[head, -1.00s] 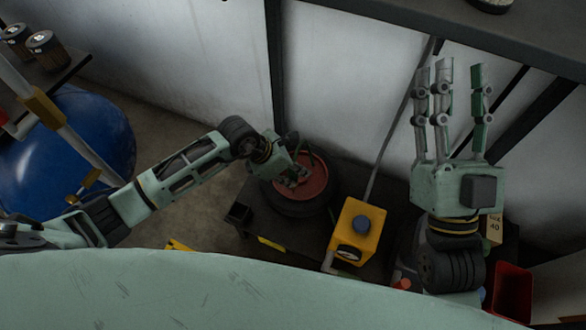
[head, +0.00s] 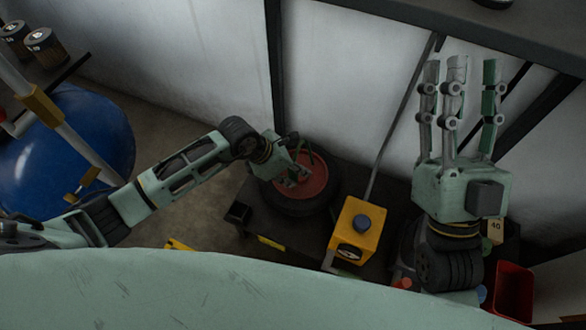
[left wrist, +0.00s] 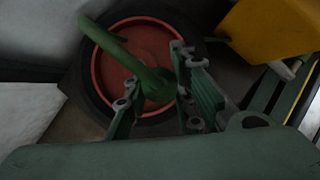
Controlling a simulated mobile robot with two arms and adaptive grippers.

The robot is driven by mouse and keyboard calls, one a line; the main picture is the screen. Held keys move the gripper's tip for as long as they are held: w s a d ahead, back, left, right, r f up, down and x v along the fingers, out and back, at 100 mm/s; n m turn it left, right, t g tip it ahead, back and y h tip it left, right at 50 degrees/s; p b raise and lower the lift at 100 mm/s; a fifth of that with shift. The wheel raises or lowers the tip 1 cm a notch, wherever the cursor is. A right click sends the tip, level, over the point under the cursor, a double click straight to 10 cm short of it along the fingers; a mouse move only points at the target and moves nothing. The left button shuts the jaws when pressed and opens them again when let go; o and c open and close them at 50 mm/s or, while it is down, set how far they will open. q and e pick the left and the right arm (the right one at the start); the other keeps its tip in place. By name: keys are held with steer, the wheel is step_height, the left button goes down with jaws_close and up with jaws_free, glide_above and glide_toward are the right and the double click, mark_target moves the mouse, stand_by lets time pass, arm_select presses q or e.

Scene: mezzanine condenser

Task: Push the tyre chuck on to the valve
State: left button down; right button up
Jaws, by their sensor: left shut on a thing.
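The wheel lies flat, a dark tyre (head: 300,207) around a red rim (head: 317,178); the rim also shows in the left wrist view (left wrist: 113,72). My left gripper (head: 293,180) is over the rim. In the left wrist view its fingers (left wrist: 160,98) are shut on a green piece with a curved green hose (left wrist: 112,43), which I take for the tyre chuck (left wrist: 157,84). I cannot make out the valve, nor whether the chuck touches it. My right gripper (head: 460,75) is raised, empty, its fingers spread apart and pointing up.
A yellow unit (head: 350,220) with a blue knob and a gauge stands right of the wheel. A blue tank (head: 65,150) is at the left. A red bin (head: 513,290) is at the lower right. A dark shelf edge (head: 450,25) runs across the top right.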

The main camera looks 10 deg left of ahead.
arm_select(q)
steer(key=c, duration=1.4)
jaws_free()
steer(key=v, duration=1.2)
steer(key=shift+a, duration=0.1)
